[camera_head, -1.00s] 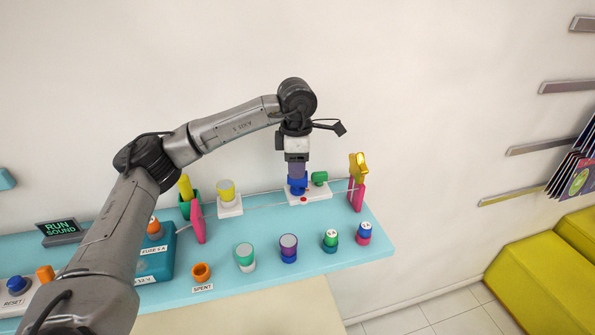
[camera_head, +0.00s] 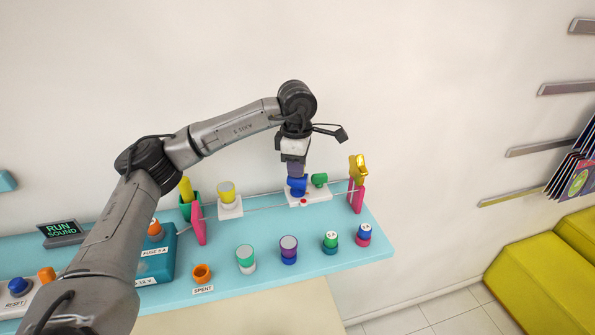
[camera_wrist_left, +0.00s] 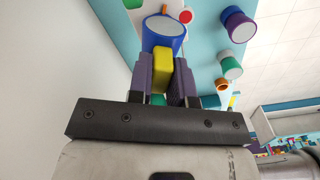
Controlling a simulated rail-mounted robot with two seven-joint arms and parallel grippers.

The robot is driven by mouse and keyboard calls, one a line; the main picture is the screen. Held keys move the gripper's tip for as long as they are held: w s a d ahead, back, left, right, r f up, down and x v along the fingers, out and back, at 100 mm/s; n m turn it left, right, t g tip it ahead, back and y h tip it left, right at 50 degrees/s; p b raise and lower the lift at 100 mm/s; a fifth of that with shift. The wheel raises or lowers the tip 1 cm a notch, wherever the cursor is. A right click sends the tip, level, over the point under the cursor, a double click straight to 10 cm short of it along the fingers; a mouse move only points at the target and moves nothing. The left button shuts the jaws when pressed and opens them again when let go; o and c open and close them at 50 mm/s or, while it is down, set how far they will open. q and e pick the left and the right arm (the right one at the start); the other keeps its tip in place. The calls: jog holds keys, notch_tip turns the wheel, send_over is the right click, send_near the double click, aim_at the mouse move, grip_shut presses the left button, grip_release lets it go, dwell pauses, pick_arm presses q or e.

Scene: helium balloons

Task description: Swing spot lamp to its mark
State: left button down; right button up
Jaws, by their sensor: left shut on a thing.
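The blue spot lamp (camera_head: 298,187) stands on a white base plate (camera_head: 322,194) near the back right of the turquoise counter. The plate carries a red dot (camera_head: 303,201), which also shows in the left wrist view (camera_wrist_left: 186,16). My left gripper (camera_head: 296,172) reaches down from above and is slightly tilted. In the left wrist view its purple fingers are shut on a yellow block (camera_wrist_left: 163,68) directly behind the blue lamp head (camera_wrist_left: 163,32). The gripper hides part of the lamp in the head view. My right gripper is not in view.
A green knob-like piece (camera_head: 320,179) sits close to the right of the lamp. A pink post (camera_head: 356,197) with a gold top and a thin rail stand nearby. A yellow-topped lamp (camera_head: 227,192) is to the left. Several coloured cylinders stand along the front.

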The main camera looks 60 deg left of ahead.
pick_arm(q)
jog(key=shift+m, duration=1.2)
jog(key=shift+p, duration=0.3)
jog(key=shift+m, duration=1.1)
jog(key=shift+m+p, duration=0.4)
jog(key=shift+m, duration=0.8)
